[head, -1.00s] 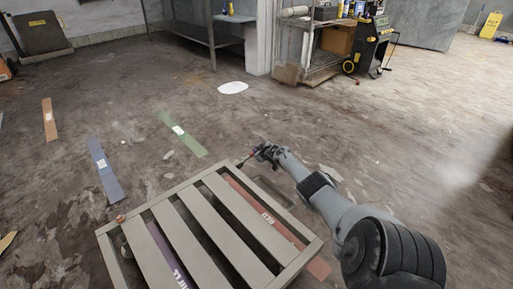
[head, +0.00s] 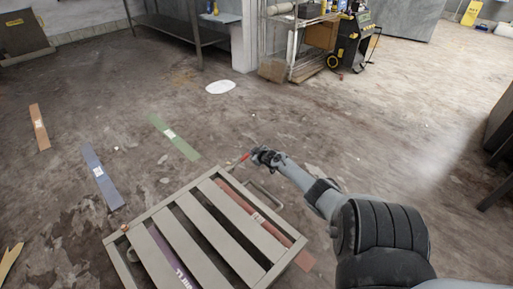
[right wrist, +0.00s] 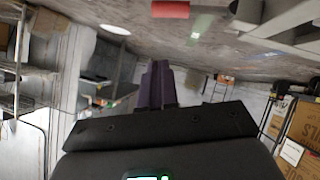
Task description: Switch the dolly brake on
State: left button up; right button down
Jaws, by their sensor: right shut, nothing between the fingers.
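The dolly (head: 190,215) is a grey slatted platform low on the floor, at the bottom middle of the head view. A small red lever (head: 243,157) shows at its far corner, beside my right gripper (head: 257,154). In the right wrist view a red bar (right wrist: 170,9), probably the same lever, lies at the top edge, beyond the dark shut fingers (right wrist: 157,82). My right gripper is shut and empty; it looks close to the lever, but contact cannot be told. My left gripper is out of view.
A metal loop (head: 264,192) sticks out by the dolly's right side. Coloured floor strips, one green (head: 175,137) and one blue (head: 101,176), lie left of it. A shelf rack (head: 300,45) and a machine (head: 353,42) stand behind. Open floor lies between.

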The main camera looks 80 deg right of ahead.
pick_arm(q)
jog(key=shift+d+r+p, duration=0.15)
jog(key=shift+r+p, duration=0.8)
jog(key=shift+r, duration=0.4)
pick_arm(e)
jog(key=shift+v, duration=1.45)
jog(key=shift+s+d, duration=0.15)
